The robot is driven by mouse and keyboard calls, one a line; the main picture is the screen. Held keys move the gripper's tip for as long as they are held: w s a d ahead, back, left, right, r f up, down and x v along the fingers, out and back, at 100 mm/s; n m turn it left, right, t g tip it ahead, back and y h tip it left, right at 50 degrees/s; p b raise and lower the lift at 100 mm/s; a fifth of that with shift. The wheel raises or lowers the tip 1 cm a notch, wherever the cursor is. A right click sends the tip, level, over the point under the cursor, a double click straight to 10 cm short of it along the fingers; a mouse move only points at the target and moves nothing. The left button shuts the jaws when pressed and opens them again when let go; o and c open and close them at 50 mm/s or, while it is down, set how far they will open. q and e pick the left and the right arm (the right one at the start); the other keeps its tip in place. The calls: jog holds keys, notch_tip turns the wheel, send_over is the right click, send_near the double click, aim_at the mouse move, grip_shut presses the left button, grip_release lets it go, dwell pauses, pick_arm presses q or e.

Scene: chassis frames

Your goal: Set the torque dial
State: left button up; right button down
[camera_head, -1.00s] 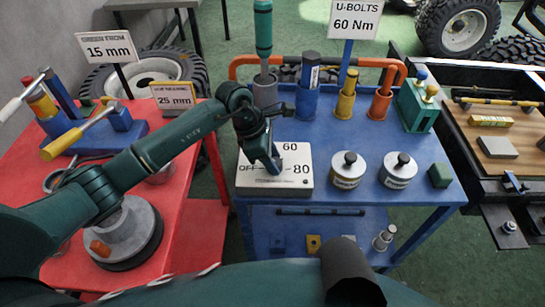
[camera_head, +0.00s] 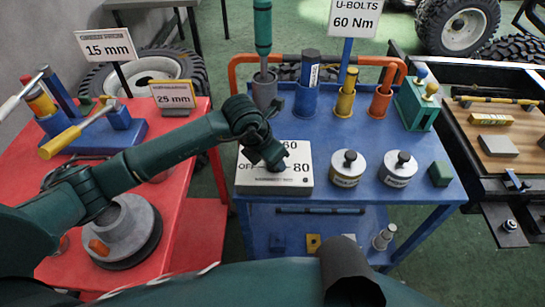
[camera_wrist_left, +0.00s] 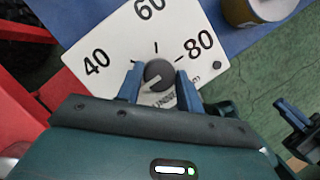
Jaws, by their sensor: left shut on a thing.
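The torque dial box (camera_head: 255,182) is a white-topped panel on the blue cart, marked OFF, 60 and 80 in the head view. In the left wrist view the panel (camera_wrist_left: 108,38) shows 40, 60 and 80 around a dark round knob (camera_wrist_left: 158,73). My left gripper (camera_head: 277,165) is over the panel. In the left wrist view its blue fingers (camera_wrist_left: 159,84) are shut on the knob, one at each side. A pale line on the knob points down-left in that view, away from the 60. The OFF mark is hidden there.
A sign (camera_head: 355,18) reads U-BOLTS 60 Nm. Two lidded tins (camera_head: 346,172) (camera_head: 397,172) and a green block (camera_head: 439,174) stand right of the box. Several upright tools stand behind along the orange rail (camera_head: 240,62). A red cart (camera_head: 195,235) is at left.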

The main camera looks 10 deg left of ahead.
pick_arm(q)
jog(key=shift+n, duration=0.3)
jog(key=o, duration=1)
pick_arm(e)
jog(key=shift+a, duration=0.1)
pick_arm(q)
jog(key=shift+d+b+v, duration=0.2)
jog(key=shift+b+v, duration=0.3)
jog(key=shift+v, duration=6.1)
pick_arm(e)
jog(key=shift+a+r, duration=0.1)
jog(key=shift+a, duration=0.1)
